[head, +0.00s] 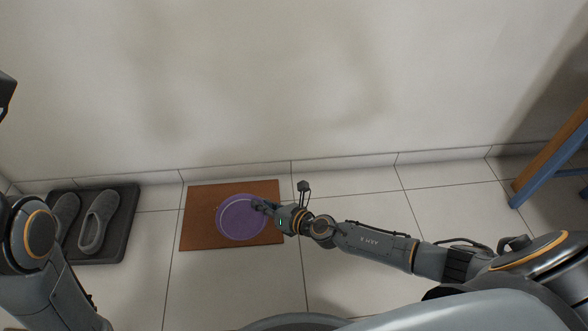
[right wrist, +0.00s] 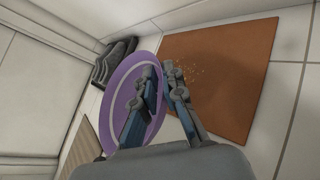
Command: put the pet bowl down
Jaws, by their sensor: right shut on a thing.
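My right gripper (head: 259,205) reaches in from the right and is shut on the bowl's right rim. In the right wrist view the bowl (right wrist: 118,98) looks tilted to the camera, with its rim between the fingers (right wrist: 163,85), and the mat (right wrist: 232,75) lies beyond it. Whether the bowl touches the mat I cannot tell. My left arm is at the left edge of the head view; its gripper is not visible.
A dark tray (head: 125,230) with a pair of grey slippers (head: 97,222) lies left of the mat. Small crumbs (right wrist: 190,70) show on the mat. A blue and wooden piece of furniture (head: 552,165) stands far right. The wall rises behind; tiles right of the mat are clear.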

